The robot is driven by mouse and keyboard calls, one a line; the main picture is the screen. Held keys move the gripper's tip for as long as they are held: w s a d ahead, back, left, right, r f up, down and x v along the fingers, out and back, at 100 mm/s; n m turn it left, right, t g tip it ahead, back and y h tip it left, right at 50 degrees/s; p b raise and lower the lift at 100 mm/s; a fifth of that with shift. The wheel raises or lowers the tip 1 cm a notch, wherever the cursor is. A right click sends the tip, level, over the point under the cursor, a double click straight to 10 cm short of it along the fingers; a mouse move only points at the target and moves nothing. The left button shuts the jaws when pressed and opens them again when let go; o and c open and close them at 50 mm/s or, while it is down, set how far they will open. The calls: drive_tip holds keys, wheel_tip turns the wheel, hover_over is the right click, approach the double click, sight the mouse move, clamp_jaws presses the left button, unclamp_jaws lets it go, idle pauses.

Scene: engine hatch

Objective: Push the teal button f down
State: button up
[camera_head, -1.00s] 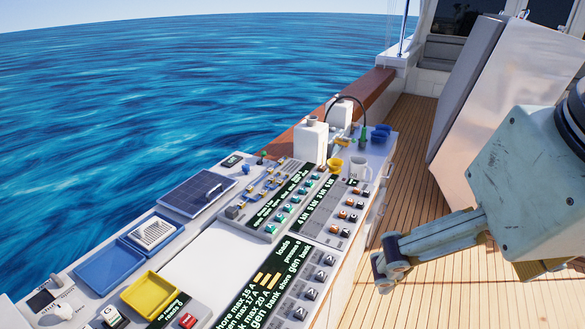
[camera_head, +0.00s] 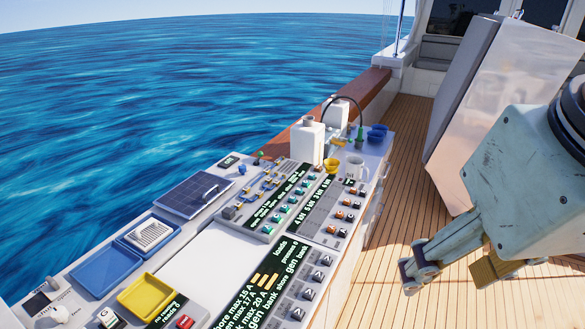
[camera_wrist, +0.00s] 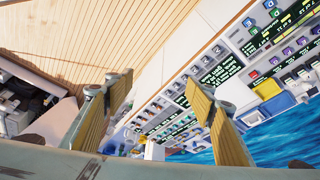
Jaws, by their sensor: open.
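A row of several small teal buttons (camera_head: 276,217) runs along the console panel beside a black label strip. Their letters are too small to read, so I cannot tell which one is f. My gripper (camera_head: 450,270) is to the right of the console, over the wooden deck, apart from the buttons. In the wrist view my gripper (camera_wrist: 158,88) has its two fingers spread wide with nothing between them.
The console carries a yellow tray (camera_head: 147,296), a blue tray (camera_head: 103,268), a white mug (camera_head: 355,168), a yellow cup (camera_head: 331,165) and a white canister (camera_head: 307,141). Open deck (camera_head: 400,150) lies right of it; a tall pale panel (camera_head: 500,105) stands behind my arm.

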clamp_jaws()
idle(1.5)
